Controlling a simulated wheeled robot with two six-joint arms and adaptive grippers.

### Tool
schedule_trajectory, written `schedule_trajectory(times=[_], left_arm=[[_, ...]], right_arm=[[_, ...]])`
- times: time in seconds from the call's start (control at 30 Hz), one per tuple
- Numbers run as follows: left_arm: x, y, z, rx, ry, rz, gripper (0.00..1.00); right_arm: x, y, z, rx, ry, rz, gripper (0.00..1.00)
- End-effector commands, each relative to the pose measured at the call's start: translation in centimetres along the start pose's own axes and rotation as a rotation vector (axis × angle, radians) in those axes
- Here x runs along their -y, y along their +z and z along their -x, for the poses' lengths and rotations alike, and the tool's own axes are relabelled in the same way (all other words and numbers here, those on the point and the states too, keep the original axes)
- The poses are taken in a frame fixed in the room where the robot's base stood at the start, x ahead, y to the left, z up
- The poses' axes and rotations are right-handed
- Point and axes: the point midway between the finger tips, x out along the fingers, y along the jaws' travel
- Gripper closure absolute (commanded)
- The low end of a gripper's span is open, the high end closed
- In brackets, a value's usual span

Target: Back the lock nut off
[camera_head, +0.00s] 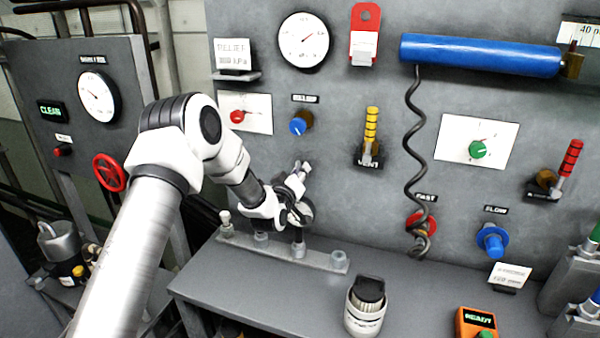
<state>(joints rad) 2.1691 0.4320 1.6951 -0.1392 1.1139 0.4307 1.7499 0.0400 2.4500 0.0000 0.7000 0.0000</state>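The blue relief knob (298,125) sits on the grey panel under a small label, with a brass-coloured collar (306,118) behind it. I take this collar to be the lock nut, but it is small and partly covered by the knob. My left arm comes in from the left, and my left gripper (298,193) is below the knob, in front of the panel and above the bench rail. It is apart from the knob and collar. Its fingers are seen edge-on, so their opening is unclear. I do not see my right gripper.
A rail with upright pegs (338,262) lies on the bench below the gripper. A yellow-banded vent lever (371,130) and a coiled black hose (412,150) are to the right. A grey-white cylinder with a dark top (362,310) stands at the bench front.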

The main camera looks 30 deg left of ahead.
Motion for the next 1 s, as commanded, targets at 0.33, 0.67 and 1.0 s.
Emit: schedule_trajectory(times=[0.33, 0.67, 1.0], left_arm=[[0.2, 0.3, -0.1, -0.002, 0.000, -0.198, 1.00], [0.0, -0.1, 0.0, -0.001, 0.000, -0.426, 1.00], [0.0, -0.1, 0.0, -0.001, 0.000, -0.424, 0.53]], right_arm=[[0.0, 0.0, -1.9, 0.000, 0.000, 0.000, 0.60], [0.0, 0.0, -2.5, 0.000, 0.000, 0.000, 0.60], [0.0, 0.0, -2.5, 0.000, 0.000, 0.000, 0.60]])
